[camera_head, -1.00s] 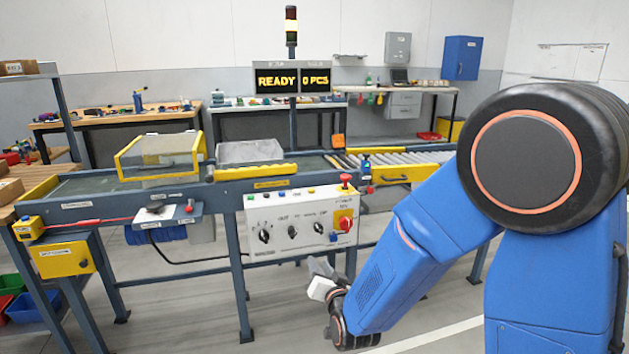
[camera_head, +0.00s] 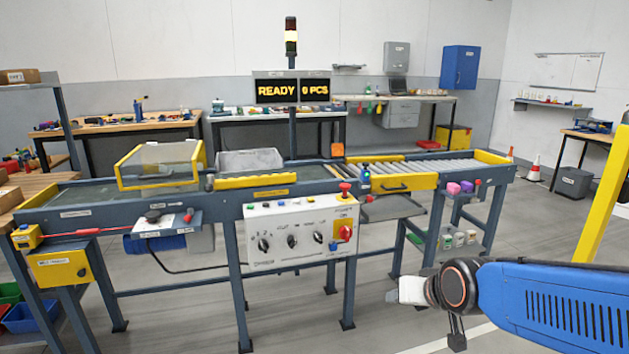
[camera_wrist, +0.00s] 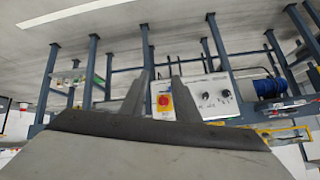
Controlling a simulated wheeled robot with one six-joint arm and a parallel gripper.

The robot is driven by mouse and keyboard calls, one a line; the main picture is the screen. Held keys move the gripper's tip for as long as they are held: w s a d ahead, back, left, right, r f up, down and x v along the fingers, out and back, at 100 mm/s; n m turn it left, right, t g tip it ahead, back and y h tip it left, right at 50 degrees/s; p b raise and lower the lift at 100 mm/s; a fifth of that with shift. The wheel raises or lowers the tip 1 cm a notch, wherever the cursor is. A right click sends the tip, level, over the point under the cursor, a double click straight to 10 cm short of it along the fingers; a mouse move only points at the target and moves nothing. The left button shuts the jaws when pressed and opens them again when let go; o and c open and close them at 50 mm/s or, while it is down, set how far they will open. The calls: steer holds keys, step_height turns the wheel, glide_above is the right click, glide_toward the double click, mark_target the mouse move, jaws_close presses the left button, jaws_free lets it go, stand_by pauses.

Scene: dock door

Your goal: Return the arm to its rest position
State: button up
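My blue arm (camera_head: 575,305) comes in from the right edge of the head view, low and stretched toward the left. My gripper (camera_head: 393,290) is at its end, in front of the conveyor frame and right of the control panel, touching nothing that I can see. In the wrist view my gripper (camera_wrist: 160,74) shows two grey fingers with a gap between them and nothing held. The control panel (camera_head: 292,262), with its red and yellow switch, lies beyond the fingers in the wrist view, seen upside down.
The conveyor line (camera_head: 230,205) runs across the middle, with a grey bin (camera_head: 250,161) and a yellow-framed clear guard (camera_head: 158,163) on it. A display (camera_head: 291,88) reads READY and 0 PCS. Grey floor is open in front of the line.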

steer(key=s+d+g, duration=0.1)
steer(key=s+d, duration=0.2)
steer(key=s, duration=0.3)
steer(key=s+d+r+g+h, duration=0.1)
steer(key=s+d, duration=0.2)
steer(key=s, duration=0.3)
steer(key=s+d+g+h, duration=0.1)
steer(key=s+d, duration=0.1)
steer(key=s, duration=0.4)
steer(key=shift+s+d+r+g, duration=0.15)
steer(key=shift+s+d+g, duration=0.05)
steer(key=shift+d+g, duration=0.2)
stand_by(0.5)
